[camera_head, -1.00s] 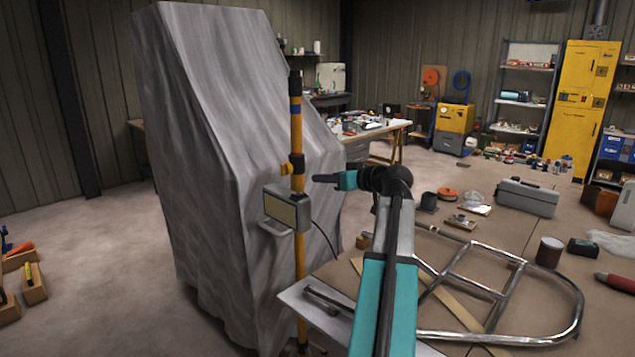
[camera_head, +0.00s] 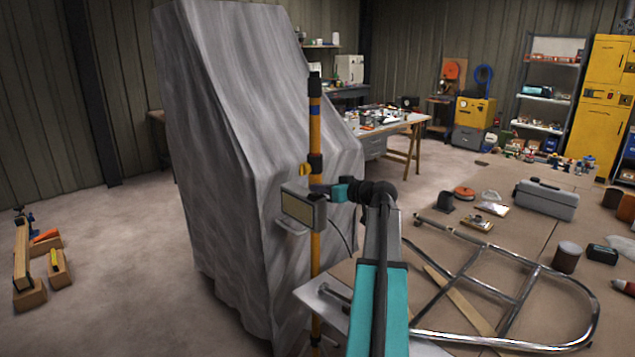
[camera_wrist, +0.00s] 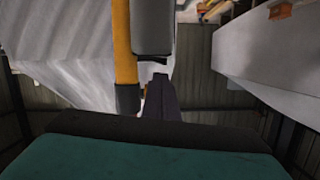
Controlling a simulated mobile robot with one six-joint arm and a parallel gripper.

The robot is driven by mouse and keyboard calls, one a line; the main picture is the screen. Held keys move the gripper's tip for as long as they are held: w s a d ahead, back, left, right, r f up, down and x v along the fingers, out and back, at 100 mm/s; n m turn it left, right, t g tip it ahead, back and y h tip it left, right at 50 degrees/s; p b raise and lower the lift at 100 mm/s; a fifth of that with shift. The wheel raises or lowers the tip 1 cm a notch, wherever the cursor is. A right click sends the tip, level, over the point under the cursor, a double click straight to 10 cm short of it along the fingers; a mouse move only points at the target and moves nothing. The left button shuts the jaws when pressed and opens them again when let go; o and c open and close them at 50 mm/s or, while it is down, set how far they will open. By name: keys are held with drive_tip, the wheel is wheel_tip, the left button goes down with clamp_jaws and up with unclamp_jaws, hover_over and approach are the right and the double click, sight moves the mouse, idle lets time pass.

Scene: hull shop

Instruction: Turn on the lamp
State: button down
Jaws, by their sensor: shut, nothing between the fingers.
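The lamp (camera_head: 303,208) is a small grey box with a pale front panel, clamped on a yellow pole (camera_head: 316,250). The panel does not glow brightly. My gripper (camera_head: 322,189) is shut and empty, at the upper right edge of the lamp, close to the pole. I cannot tell whether it touches the lamp. In the wrist view, the lamp's dark housing (camera_wrist: 153,28) and the yellow pole (camera_wrist: 123,45) are just beyond my dark fingers (camera_wrist: 160,82). No switch is clearly visible.
A tall grey draped shape (camera_head: 240,130) stands right behind the pole. A workbench (camera_head: 540,235) with a bent metal tube frame (camera_head: 515,290) and a grey toolbox (camera_head: 546,199) lies to the right. A cable hangs from the lamp.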

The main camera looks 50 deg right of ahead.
drive_tip(key=shift+f, duration=0.35)
drive_tip(key=shift+a+f+b, duration=0.15)
drive_tip(key=shift+f+b, duration=0.3)
drive_tip(key=shift+b, duration=0.8)
drive_tip(key=shift+r, duration=0.25)
drive_tip(key=shift+a+r+p, duration=0.15)
drive_tip(key=shift+r+p, duration=0.15)
drive_tip(key=shift+r, duration=0.5)
drive_tip(key=shift+w+a+r, duration=0.1)
drive_tip(key=shift+a+r, duration=0.1)
drive_tip(key=shift+r, duration=0.85)
drive_tip(key=b+v, duration=0.2)
drive_tip(key=v, duration=0.8)
drive_tip(key=shift+a+b, duration=0.25)
drive_tip(key=shift+b, duration=0.15)
